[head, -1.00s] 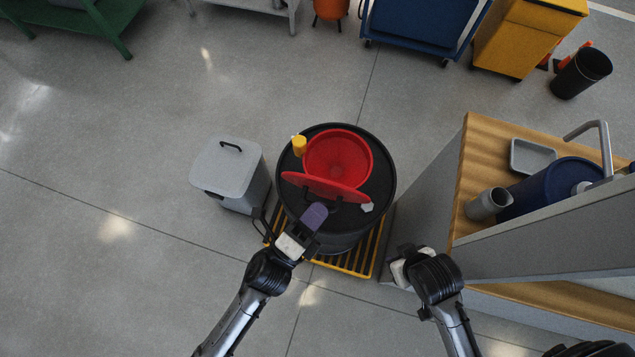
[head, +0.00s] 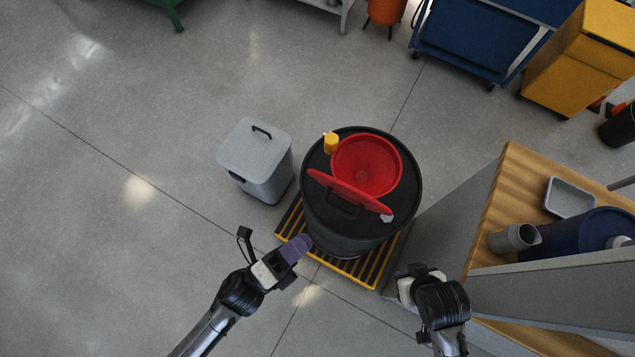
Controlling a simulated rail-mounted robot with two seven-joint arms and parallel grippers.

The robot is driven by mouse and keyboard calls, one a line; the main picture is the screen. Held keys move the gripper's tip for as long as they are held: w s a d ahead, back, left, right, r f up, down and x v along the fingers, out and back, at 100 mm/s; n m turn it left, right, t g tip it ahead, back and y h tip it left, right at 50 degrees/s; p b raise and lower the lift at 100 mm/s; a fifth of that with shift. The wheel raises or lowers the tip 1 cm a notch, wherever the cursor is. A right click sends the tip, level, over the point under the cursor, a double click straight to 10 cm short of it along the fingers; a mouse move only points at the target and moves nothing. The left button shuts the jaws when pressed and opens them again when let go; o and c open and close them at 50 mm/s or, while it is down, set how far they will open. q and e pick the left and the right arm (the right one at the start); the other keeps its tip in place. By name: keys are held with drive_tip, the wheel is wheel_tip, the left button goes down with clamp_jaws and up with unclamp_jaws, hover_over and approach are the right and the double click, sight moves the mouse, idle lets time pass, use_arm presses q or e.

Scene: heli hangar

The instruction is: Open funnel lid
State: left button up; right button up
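The red funnel (head: 372,158) sits on top of a black drum (head: 318,205), its bowl open to view. Its red lid (head: 349,191) stands tilted up at the near side of the bowl, clear of the rim opening. A dark handle (head: 341,210) shows on the lid's near side. My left gripper (head: 298,246), with a purple finger pad, is below and left of the lid, apart from it, beside the drum's lower left side. One finger hides the other, and I see nothing held. My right gripper (head: 405,288) is low, right of the drum, its fingers mostly hidden.
The drum stands on a yellow slatted pallet (head: 291,224). A grey lidded bin (head: 255,150) is on the floor left of it. A wooden-topped bench (head: 500,200) with a tray, a jug and a blue drum is at the right. Floor at left is clear.

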use_arm(q)
drive_tip(key=shift+v, duration=1.85)
